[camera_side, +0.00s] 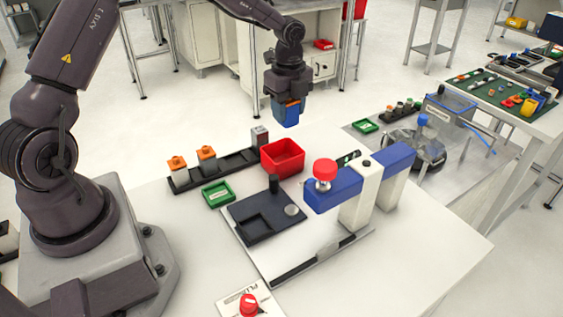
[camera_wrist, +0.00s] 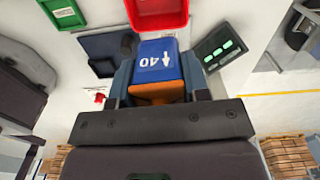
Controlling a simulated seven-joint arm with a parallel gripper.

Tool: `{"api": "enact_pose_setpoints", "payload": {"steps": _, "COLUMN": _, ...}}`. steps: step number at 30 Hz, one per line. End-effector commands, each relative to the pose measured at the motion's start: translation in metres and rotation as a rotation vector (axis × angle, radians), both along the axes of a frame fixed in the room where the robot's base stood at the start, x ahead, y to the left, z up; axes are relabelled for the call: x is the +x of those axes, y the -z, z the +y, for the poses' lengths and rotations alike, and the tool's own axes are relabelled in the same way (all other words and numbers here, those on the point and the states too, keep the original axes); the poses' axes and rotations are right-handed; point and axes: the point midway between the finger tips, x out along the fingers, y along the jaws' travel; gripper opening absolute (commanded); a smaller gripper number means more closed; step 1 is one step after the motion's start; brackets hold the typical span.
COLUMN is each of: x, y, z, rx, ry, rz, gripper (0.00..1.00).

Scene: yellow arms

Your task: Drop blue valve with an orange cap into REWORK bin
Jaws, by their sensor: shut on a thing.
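My gripper (camera_side: 289,98) is shut on a blue valve (camera_side: 287,118) with an orange cap and holds it in the air above and behind the table's far edge. In the wrist view, my gripper (camera_wrist: 160,88) has a finger on each side of the blue valve (camera_wrist: 158,56), which is marked "40" with an arrow. Its orange cap (camera_wrist: 155,94) faces the gripper palm. A red open bin (camera_side: 283,151) stands on the table below the valve; it also shows at the top of the wrist view (camera_wrist: 157,14). I cannot read a REWORK label on it.
A black rack (camera_side: 222,166) holds two orange-capped parts and a grey one left of the bin. A small green tray (camera_side: 218,195) lies in front. A blue and white press (camera_side: 365,185) with a red knob stands to the right. Air around the valve is clear.

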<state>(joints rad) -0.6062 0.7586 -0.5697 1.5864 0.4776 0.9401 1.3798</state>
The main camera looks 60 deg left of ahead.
Motion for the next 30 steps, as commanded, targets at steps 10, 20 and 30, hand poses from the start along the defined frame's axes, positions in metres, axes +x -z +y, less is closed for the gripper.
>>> {"api": "enact_pose_setpoints", "payload": {"steps": 10, "x": -0.003, "y": 0.018, "z": 0.001, "rx": -0.002, "ry": 0.066, "rz": 0.002, "gripper": 0.17}}
{"api": "enact_pose_setpoints", "payload": {"steps": 20, "x": -0.003, "y": 0.051, "z": 0.001, "rx": 0.0, "ry": 0.066, "rz": 0.0, "gripper": 0.17}}
{"api": "enact_pose_setpoints", "payload": {"steps": 30, "x": -0.002, "y": 0.056, "z": 0.001, "rx": 0.0, "ry": 0.065, "rz": -0.002, "gripper": 0.17}}
